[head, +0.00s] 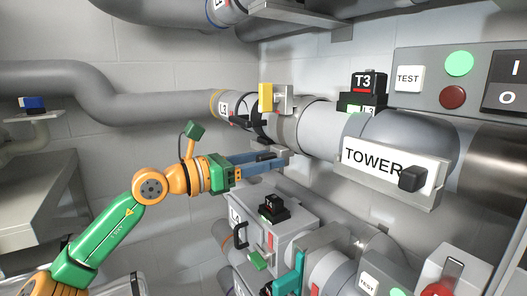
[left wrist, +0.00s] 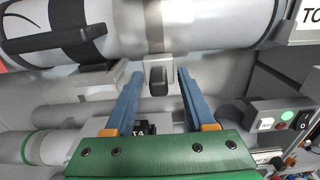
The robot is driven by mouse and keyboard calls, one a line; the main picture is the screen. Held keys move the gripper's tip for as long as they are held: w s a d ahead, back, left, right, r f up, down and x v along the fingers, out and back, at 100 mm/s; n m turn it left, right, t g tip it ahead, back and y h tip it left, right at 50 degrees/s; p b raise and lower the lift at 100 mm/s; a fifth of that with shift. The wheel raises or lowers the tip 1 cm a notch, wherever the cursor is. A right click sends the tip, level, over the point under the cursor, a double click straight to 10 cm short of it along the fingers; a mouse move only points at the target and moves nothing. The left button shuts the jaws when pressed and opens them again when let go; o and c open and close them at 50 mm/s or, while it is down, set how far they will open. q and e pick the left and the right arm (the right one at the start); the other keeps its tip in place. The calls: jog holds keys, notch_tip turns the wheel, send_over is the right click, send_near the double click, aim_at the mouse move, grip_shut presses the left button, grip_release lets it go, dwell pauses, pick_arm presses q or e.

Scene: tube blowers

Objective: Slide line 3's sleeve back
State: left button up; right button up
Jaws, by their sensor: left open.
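Line 3's tube (head: 317,126) runs across the head view, with an L3 label (head: 223,108) at its left part and a black handle (head: 240,121) beside it. A yellow piece (head: 265,97) on a grey bracket stands on top of the tube. I cannot tell exactly where the sleeve ends. My left gripper (head: 282,158) is open just under the tube. In the left wrist view a small black knob (left wrist: 158,80) hangs below the tube, between the spread blue fingertips (left wrist: 160,74). I cannot tell whether they touch it. My right gripper is not in view.
A TOWER sign (head: 370,165) with a black knob (head: 411,178) hangs right of the sleeve. A T3 block (head: 368,84) stands above it. A T4 or similar lower unit (head: 275,207) and a teal lever (head: 290,275) lie below. A button panel (head: 430,85) is upper right.

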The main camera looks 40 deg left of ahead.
pick_arm(q)
jog(key=shift+s+a, duration=0.1)
jog(key=shift+s, duration=0.05)
jog(key=c, duration=0.4)
grip_shut()
dwell(0.8)
